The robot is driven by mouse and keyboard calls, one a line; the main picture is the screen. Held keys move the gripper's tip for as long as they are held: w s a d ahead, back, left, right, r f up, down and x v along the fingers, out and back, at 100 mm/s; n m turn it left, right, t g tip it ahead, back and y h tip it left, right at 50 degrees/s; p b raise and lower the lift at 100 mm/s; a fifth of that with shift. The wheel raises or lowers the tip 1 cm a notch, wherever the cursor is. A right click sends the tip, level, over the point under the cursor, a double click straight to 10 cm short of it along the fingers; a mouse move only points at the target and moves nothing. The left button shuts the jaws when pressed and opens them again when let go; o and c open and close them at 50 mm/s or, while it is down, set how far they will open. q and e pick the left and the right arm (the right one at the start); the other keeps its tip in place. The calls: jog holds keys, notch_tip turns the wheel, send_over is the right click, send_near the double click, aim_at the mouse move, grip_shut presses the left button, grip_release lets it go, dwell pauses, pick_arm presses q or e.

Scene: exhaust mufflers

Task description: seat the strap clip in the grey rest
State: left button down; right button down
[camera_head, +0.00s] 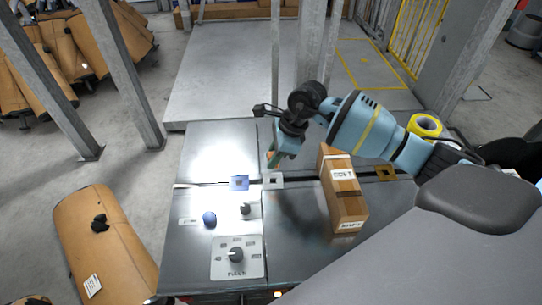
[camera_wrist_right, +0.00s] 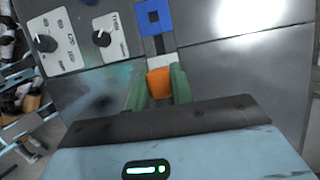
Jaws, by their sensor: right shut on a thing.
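My right gripper (camera_head: 273,161) comes in from the right, above the table. In the right wrist view its green fingers (camera_wrist_right: 160,86) are shut on an orange piece, which I take to be the strap clip (camera_wrist_right: 160,82). The clip is mostly hidden in the head view. The grey rest (camera_head: 273,180), a pale square with a dark centre, lies on the table just below the gripper. In the wrist view a pale edge of it (camera_wrist_right: 161,61) shows just beyond the clip. I cannot tell whether they touch. My left gripper is out of view.
A blue square rest (camera_head: 239,183) lies left of the grey one, a brown one (camera_head: 386,173) further right. A wooden box (camera_head: 343,190) stands right of the gripper. Knob panels (camera_head: 236,257) and a blue knob (camera_head: 209,219) are at the front left.

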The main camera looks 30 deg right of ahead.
jog(key=shift+f, duration=0.1)
dwell(0.3)
jog(key=shift+f+b, duration=0.8)
jog(key=shift+f, duration=0.55)
notch_tip(320, 180, down, 2)
jog(key=shift+f+b, duration=0.1)
jog(key=shift+b, duration=0.55)
jog(key=shift+f, duration=0.35)
dwell(0.5)
